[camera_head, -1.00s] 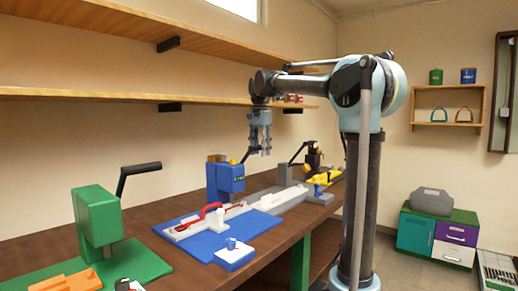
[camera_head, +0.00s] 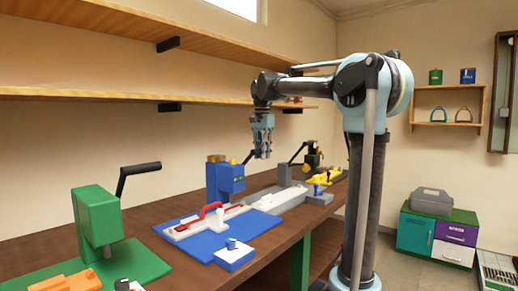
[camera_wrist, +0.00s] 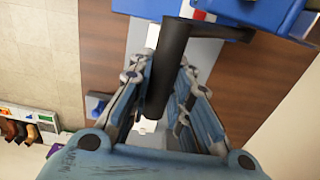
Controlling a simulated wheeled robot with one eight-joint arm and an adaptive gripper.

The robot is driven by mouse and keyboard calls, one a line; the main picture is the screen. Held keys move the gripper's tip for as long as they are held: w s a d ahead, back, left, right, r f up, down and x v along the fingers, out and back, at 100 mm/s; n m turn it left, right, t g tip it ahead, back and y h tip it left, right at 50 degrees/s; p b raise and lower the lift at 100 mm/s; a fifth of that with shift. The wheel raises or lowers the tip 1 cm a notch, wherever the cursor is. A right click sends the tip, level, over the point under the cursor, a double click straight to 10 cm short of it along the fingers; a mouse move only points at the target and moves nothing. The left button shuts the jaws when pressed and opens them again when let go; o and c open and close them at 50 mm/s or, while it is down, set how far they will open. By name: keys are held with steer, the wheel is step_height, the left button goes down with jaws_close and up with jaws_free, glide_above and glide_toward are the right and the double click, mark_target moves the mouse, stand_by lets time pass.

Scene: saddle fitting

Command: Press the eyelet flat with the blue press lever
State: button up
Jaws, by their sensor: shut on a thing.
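The blue press (camera_head: 225,180) stands at the back of the blue mat (camera_head: 262,221), and its black lever (camera_head: 249,156) rises to the right. My gripper (camera_head: 262,153) is at the lever's upper end. In the wrist view, my gripper (camera_wrist: 160,110) has its fingers on both sides of the black lever handle (camera_wrist: 172,65) and is shut on it. The blue press body also shows at the top right there (camera_wrist: 262,14). A red strap (camera_head: 207,211) lies on a pale fixture (camera_head: 190,225) in front of the press. I cannot make out the eyelet.
A green press (camera_head: 97,222) with a black lever stands at the left. A small blue-and-white block (camera_head: 235,256) sits at the mat's front. Another press with yellow parts (camera_head: 317,176) stands farther right. Wooden shelves (camera_head: 130,98) run along the wall above.

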steer(key=shift+s+d+f, duration=0.1)
steer(key=shift+d+f, duration=0.05)
steer(key=f, duration=0.1)
steer(key=s+d+f, duration=0.1)
steer(key=d+f, duration=0.1)
steer(key=shift+s+d+f, duration=0.1)
steer(key=shift+s+f, duration=0.15)
steer(key=shift+s, duration=0.1)
stand_by(0.8)
steer(key=shift+f, duration=0.1)
steer(key=shift+s+d+f, duration=0.2)
steer(key=shift+d+f, duration=0.05)
steer(key=shift+f, duration=0.3)
steer(key=shift+s+d+f, duration=0.15)
steer(key=shift+d+f, duration=0.05)
steer(key=shift+f, duration=0.3)
steer(key=shift+s+d+f, duration=0.15)
steer(key=shift+f, duration=0.5)
steer(key=shift+s+d+f, duration=0.1)
steer(key=shift+d+f, duration=0.05)
steer(key=shift+f, duration=0.55)
steer(key=shift+s+d+f, duration=0.15)
steer(key=shift+f, duration=0.5)
steer(key=shift+c, duration=0.2)
steer(key=shift+d+f, duration=0.1)
steer(key=shift+f, duration=1.95)
steer(key=shift+r, duration=0.1)
